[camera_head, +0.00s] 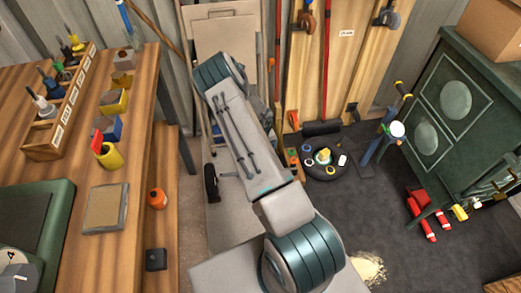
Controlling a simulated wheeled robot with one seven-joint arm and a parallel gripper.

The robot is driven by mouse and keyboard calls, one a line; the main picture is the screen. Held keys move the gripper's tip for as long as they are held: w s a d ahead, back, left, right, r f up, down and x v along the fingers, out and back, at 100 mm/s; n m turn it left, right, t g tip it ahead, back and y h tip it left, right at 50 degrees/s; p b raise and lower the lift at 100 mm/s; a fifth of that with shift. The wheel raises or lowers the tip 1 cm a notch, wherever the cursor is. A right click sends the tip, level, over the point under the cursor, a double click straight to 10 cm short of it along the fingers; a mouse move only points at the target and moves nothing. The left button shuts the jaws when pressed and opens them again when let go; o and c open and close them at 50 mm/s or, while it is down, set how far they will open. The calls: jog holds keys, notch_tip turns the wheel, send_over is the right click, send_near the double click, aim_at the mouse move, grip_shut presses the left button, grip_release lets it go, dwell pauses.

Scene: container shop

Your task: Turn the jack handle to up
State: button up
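I cannot tell for certain which thing is the jack handle. A blue upright tool (378,142) with a white round part and a yellow-and-black top stands tilted on the dark floor, left of the green cabinet. A red object (418,200) sits by the cabinet's foot, with red cylinders (428,231) on the floor below it. My arm reaches from the bottom middle up and away to the left. My gripper does not show; the far end of the arm hides what lies behind it.
A wooden workbench (150,110) with racks and small containers fills the left. A green cabinet (480,80) with a cardboard box (495,25) stands at right. A black round item (327,172) with small things on it lies on the floor. Dark floor (375,215) is open right of my arm.

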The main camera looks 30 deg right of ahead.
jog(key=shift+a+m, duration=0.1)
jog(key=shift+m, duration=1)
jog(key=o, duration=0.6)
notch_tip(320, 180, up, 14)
jog(key=p, duration=0.3)
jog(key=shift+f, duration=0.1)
